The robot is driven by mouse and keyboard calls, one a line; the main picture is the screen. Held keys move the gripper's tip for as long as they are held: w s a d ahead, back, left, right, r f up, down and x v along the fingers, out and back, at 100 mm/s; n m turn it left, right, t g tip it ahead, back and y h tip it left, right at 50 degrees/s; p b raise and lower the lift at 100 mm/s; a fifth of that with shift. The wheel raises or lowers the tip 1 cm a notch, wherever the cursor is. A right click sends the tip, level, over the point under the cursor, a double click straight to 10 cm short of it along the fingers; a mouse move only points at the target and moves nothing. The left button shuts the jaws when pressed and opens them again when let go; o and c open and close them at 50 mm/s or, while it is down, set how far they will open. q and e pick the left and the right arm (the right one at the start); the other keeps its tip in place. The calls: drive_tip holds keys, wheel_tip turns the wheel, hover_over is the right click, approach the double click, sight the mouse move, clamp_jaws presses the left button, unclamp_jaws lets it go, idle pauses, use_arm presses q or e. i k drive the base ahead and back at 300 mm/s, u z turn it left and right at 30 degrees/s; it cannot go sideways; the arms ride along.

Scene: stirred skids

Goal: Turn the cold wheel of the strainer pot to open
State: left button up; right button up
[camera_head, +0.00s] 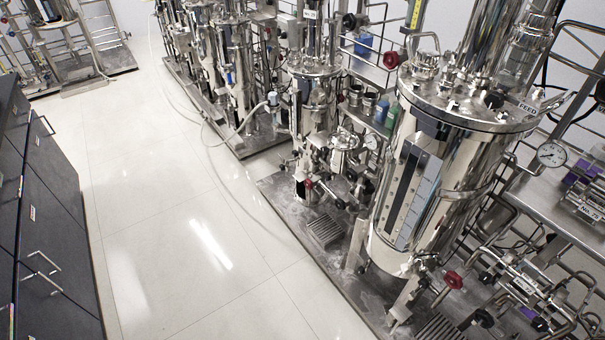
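Neither of my grippers is in view. Several steel vessels stand on skids, and I cannot tell for sure which is the strainer pot; a small lidded steel pot (345,142) stands beside the middle vessel. No label reading cold is legible. A smaller red wheel (308,184) is low on the middle skid, and a dark red one (391,60) is on the piping behind. Whether any wheel is open or shut cannot be told.
Dark drawer cabinets (45,200) with metal handles line the left. A white tiled floor (180,210) leaves a clear aisle between them and the skids. A pale hose (205,130) trails over the floor. Pipes and a gauge (552,154) crowd the right.

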sight(354, 179)
drive_tip(key=u, duration=0.75)
drive_tip(key=i, duration=2.7)
drive_tip(key=z, duration=2.5)
